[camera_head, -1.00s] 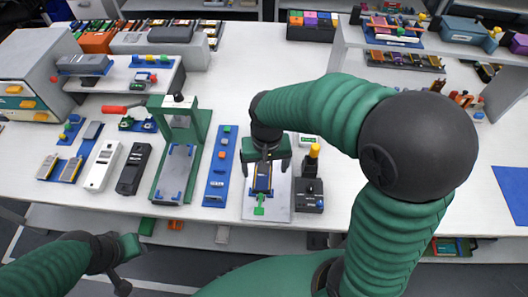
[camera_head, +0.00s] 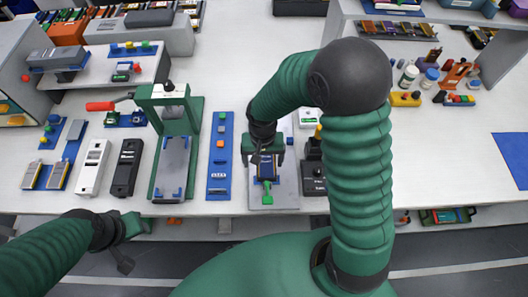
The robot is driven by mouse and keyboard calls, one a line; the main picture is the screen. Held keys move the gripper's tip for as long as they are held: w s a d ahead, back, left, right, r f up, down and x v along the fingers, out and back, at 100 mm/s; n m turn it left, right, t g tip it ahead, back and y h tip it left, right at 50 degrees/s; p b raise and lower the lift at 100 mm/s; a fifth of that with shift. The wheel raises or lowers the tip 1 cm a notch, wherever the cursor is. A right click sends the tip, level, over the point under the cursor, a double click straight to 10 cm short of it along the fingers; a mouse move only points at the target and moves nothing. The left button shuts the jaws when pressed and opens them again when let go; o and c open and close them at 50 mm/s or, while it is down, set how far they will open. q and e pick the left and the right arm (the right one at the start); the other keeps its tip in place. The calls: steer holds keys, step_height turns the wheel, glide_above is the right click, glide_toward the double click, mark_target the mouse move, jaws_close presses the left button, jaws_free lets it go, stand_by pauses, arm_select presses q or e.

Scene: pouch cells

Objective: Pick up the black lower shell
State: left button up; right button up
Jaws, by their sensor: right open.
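The black lower shell (camera_head: 127,168) looks like the long dark case lying on the white table, just right of the white shell (camera_head: 93,168) and left of the green press. Nothing touches it. My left gripper (camera_head: 128,238) is in front of the table's near edge, below and apart from the black shell; its jaw opening is unclear. My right gripper (camera_head: 265,150) is open over the grey plate, its jaws either side of the dark pouch-like piece (camera_head: 267,168) in the fixture there. Whether it touches that piece cannot be told.
The green press (camera_head: 190,160) with a red handle stands right of the black shell. A blue strip (camera_head: 220,160) lies between the press and the grey plate (camera_head: 287,185). The table's front edge is close.

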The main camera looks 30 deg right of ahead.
mark_target(266, 167)
steer(key=f, duration=0.3)
steer(key=shift+s+d+f, duration=0.25)
steer(key=shift+d+f, duration=0.1)
steer(key=shift+d, duration=0.05)
steer(key=shift+w+d+f, duration=0.15)
steer(key=shift+d, duration=0.25)
steer(key=c, duration=0.5)
steer(key=shift+a, duration=0.4)
steer(key=c, duration=0.7)
steer(key=shift+c, duration=1.1)
steer(key=shift+d, duration=0.15)
steer(key=shift+c, duration=0.3)
